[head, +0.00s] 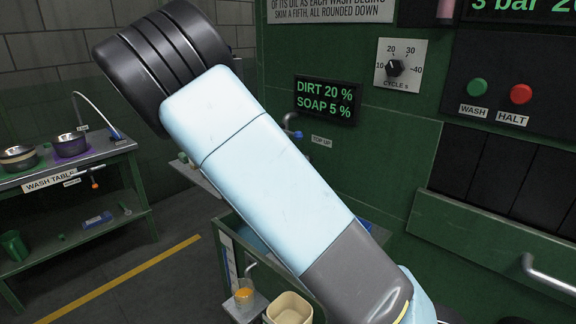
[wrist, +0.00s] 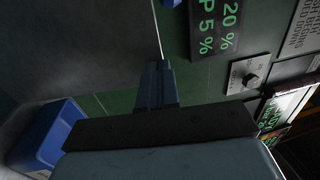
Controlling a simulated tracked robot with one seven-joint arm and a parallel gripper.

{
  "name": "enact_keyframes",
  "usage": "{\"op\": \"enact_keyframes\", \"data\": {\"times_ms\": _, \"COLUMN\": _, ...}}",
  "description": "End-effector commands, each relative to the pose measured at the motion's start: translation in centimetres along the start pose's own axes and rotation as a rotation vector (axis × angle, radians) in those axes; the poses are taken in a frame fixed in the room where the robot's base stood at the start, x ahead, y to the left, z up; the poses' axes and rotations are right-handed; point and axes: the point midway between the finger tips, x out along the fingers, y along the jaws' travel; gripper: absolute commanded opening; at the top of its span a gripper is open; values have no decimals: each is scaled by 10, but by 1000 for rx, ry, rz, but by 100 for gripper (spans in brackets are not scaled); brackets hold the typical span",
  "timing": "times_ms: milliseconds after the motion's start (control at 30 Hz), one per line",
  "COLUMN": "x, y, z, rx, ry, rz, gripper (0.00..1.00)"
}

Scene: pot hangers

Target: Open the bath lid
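The green-walled bath (head: 225,262) stands at lower centre in the head view, partly behind my arm. A strip of pale blue shows inside its rim, and I cannot tell whether this is liquid or a surface. I cannot clearly make out the lid in the head view. In the wrist view a large flat grey panel (wrist: 75,45) with a thin light edge fills the upper left; it may be the lid. My gripper (wrist: 155,65) shows its dark fingers close together, with nothing visible between them. Their tips appear near the panel's edge; contact is unclear. My gripper is hidden in the head view.
A cream bin (head: 289,308) and an orange-topped jar (head: 244,292) stand by the bath. A dirt-and-soap display (head: 328,101) hangs on the green wall behind. The wash table (head: 60,180) with bowls is at left. A blue box (wrist: 45,140) is at lower left in the wrist view.

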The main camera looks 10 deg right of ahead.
Motion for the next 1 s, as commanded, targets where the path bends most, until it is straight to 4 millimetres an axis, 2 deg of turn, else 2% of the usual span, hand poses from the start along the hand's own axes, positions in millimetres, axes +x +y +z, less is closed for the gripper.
{"op": "enact_keyframes", "data": {"times_ms": 400, "x": 0, "y": 0, "z": 0, "rx": 0, "ry": -1, "rz": 1, "gripper": 0}}
{"op": "enact_keyframes", "data": {"times_ms": 567, "x": -6, "y": 1, "z": 1, "rx": 0, "ry": 0, "rz": 2, "gripper": 0}}
{"op": "enact_keyframes", "data": {"times_ms": 767, "x": -29, "y": 3, "z": 2, "rx": -2, "ry": 7, "rz": 3, "gripper": 0}}
{"op": "enact_keyframes", "data": {"times_ms": 1000, "x": -76, "y": 4, "z": 2, "rx": -2, "ry": 10, "rz": 4, "gripper": 0}}
